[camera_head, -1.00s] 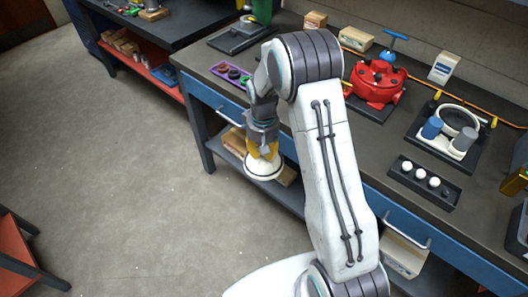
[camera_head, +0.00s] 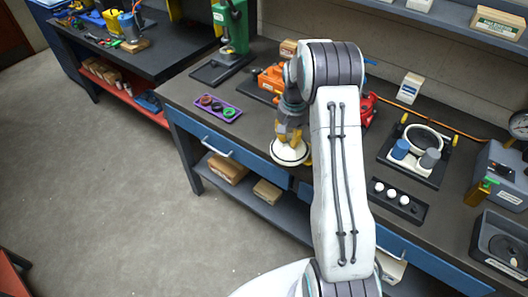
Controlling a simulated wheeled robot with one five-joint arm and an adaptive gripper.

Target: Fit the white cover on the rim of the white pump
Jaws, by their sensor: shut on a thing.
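The white cover (camera_head: 290,155) is a round, shallow disc hanging below my gripper (camera_head: 289,138). The yellow fingers of my gripper are shut on its top, and it looks roughly level. In the picture it overlaps the bench's front edge; its exact height above the bench is hard to tell. The white pump appears to be the unit with an open white ring rim (camera_head: 425,134) on a black base, to the right of my arm. A blue and a grey cylinder stand at its front. The cover and this rim are well apart.
My arm partly hides a red pump (camera_head: 367,108). An orange unit (camera_head: 271,78) and a purple tray (camera_head: 218,108) are left of it. A black rack with white knobs (camera_head: 399,203) lies before the ringed unit. A grey machine (camera_head: 500,172) stands at right.

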